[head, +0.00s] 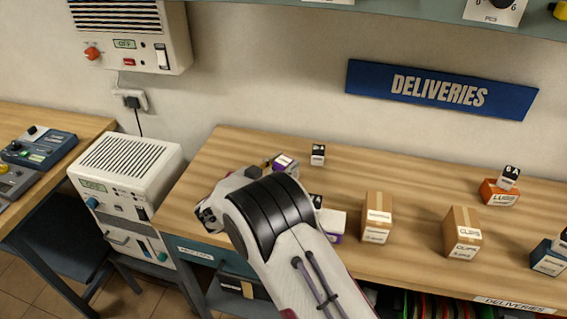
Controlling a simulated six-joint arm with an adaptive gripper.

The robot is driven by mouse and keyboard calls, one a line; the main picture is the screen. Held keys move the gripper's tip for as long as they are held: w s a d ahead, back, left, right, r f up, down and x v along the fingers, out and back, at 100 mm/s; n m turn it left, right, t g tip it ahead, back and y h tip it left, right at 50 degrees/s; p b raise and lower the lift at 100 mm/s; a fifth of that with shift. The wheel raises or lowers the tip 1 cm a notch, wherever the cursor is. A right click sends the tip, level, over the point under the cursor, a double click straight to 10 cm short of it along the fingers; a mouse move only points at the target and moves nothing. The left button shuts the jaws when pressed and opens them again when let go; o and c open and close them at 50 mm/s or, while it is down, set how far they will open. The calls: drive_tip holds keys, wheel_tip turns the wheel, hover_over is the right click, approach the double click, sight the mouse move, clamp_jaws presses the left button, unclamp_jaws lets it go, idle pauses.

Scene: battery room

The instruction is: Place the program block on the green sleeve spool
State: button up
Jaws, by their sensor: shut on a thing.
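My arm reaches in from the bottom right over the wooden bench. Its wrist (222,197) is above the bench's left part, and the jaws are hidden behind it, so what they hold does not show. I cannot single out the program block. Thin coloured rims, some green and red, show in the shelf space under the bench's front edge (411,304). They may be spools, but they are partly cut off by the frame, and I cannot tell which is the green sleeve spool.
A purple-topped box (285,162) sits just beyond my wrist, with a small black-and-white block (318,154) to its right. A purple-and-white box (332,225), two cartons (377,217) (462,232), an orange box (499,192) and a blue box (548,258) stand rightward.

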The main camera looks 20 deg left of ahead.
idle(0.3)
drive_tip(key=o, duration=1.2)
drive_tip(key=shift+o, duration=0.2)
drive_tip(key=shift+s+a+r, duration=0.15)
drive_tip(key=shift+s+a, duration=0.1)
drive_tip(key=shift+s, duration=0.2)
drive_tip(key=v, duration=1.1)
drive_tip(key=shift+w, duration=0.1)
